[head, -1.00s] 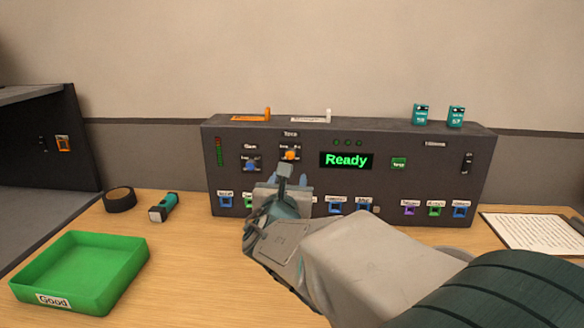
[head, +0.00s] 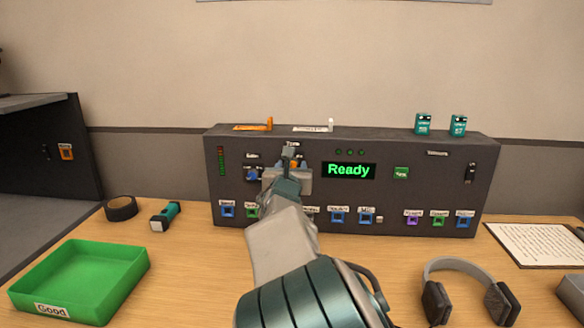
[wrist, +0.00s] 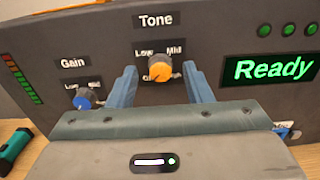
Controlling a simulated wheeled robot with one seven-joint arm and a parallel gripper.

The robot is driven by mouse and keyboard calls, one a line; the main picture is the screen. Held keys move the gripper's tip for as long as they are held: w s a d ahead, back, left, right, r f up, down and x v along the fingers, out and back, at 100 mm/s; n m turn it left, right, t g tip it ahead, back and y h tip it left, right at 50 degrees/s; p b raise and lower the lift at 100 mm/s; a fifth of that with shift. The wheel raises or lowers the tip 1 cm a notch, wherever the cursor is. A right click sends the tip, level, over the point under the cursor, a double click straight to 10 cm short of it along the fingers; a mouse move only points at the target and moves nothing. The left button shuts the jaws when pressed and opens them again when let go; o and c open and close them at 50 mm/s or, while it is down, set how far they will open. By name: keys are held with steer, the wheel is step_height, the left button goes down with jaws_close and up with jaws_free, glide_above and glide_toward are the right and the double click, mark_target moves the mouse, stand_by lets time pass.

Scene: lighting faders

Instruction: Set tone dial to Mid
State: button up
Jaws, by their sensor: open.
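The orange tone dial (wrist: 160,69) is on the front of the dark panel (head: 440,185), under a Tone label. Low is marked at its upper left and Mid at its upper right; a third mark below is partly hidden. In the wrist view its pale pointer seems to aim toward the lower left, but I cannot be sure. My gripper (wrist: 161,85) is open, with one blue finger on each side of the dial and gaps between. In the head view my gripper (head: 288,168) covers most of the dial.
The blue gain dial (wrist: 84,99) is just left of my left finger. The Ready display (head: 348,170) is to the right. Several small buttons (head: 337,216) line the panel's lower edge. A green tray (head: 80,275) and headphones (head: 470,290) lie on the table.

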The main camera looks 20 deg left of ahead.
steer(key=shift+w+a, duration=0.1)
steer(key=shift+w, duration=0.4)
steer(key=c, duration=1)
steer(key=shift+f+m+b, duration=0.1)
steer(key=shift+m+b, duration=0.2)
steer(key=shift+b, duration=0.15)
